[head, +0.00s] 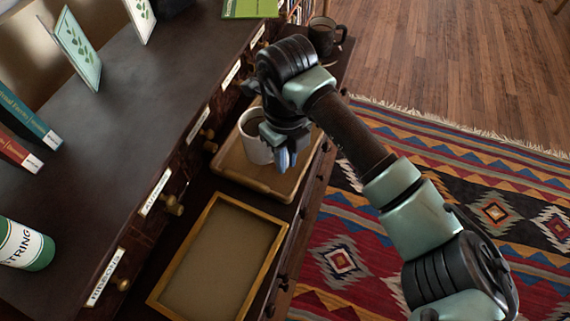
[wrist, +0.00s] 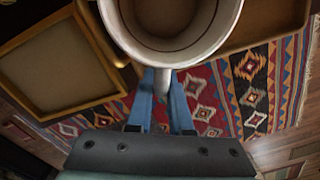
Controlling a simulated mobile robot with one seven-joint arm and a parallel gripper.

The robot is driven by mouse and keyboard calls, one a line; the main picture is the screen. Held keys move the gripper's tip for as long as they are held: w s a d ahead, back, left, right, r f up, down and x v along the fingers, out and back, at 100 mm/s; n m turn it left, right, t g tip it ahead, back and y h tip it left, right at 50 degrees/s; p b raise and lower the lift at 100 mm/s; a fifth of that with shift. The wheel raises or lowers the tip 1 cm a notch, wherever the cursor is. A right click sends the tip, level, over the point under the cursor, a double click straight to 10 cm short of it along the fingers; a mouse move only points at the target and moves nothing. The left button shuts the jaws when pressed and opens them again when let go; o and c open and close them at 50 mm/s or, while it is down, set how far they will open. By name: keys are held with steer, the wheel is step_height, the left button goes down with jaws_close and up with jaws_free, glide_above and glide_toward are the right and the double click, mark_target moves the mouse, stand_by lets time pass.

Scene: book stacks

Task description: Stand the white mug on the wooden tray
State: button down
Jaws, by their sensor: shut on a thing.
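The white mug (head: 254,148) is upright over the wooden tray (head: 232,168) in the head view. I cannot tell whether its base touches the tray. My gripper (head: 284,160) is at the mug's right side. In the wrist view the mug (wrist: 205,42) fills the top middle, with its open rim and brownish inside showing. The blue fingers of my gripper (wrist: 162,90) are closed on its handle. The wooden tray (wrist: 265,22) shows behind and to the right of the mug. The mug's base is hidden.
A shallow yellow-framed tray (head: 218,262) lies in front of the wooden tray. A dark mug (head: 325,36) stands beyond my arm. A drawer front with knobs (head: 174,205) rises along the left. A patterned rug (head: 440,170) covers the floor at right.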

steer(key=shift+f, duration=1.9)
steer(key=shift+f+b, duration=0.15)
steer(key=shift+b, duration=0.15)
steer(key=c, duration=0.8)
jaws_free()
